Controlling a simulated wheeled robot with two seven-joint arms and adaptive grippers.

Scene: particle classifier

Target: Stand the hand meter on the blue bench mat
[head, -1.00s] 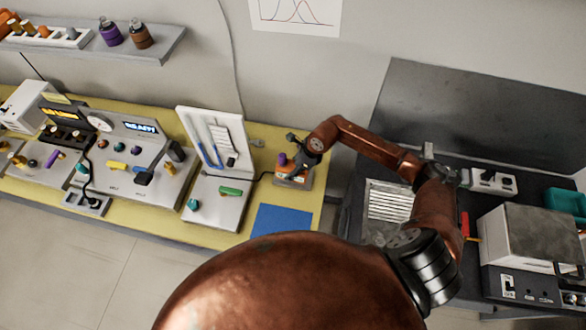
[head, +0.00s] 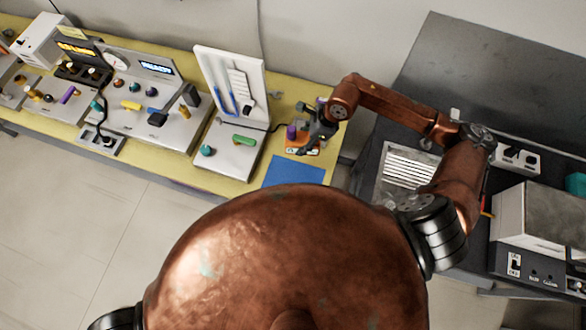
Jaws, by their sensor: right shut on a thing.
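The blue bench mat (head: 294,172) lies flat and bare at the right front of the yellow bench; my body's dome covers part of its near side. What looks like the hand meter (head: 303,149), a small orange and dark device, is just behind the mat near the bench's right end. A purple knob shows beside it. My right gripper (head: 312,139) reaches in from the right and is shut on it, hiding much of it. I cannot tell whether it is lifted clear of the bench. My left gripper is out of view.
A white upright panel (head: 229,80) with a base carrying a green handle (head: 244,140) stands left of the mat. Consoles with knobs (head: 148,105) fill the bench further left. A dark side bench (head: 367,180) with a vented plate lies right, across a gap.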

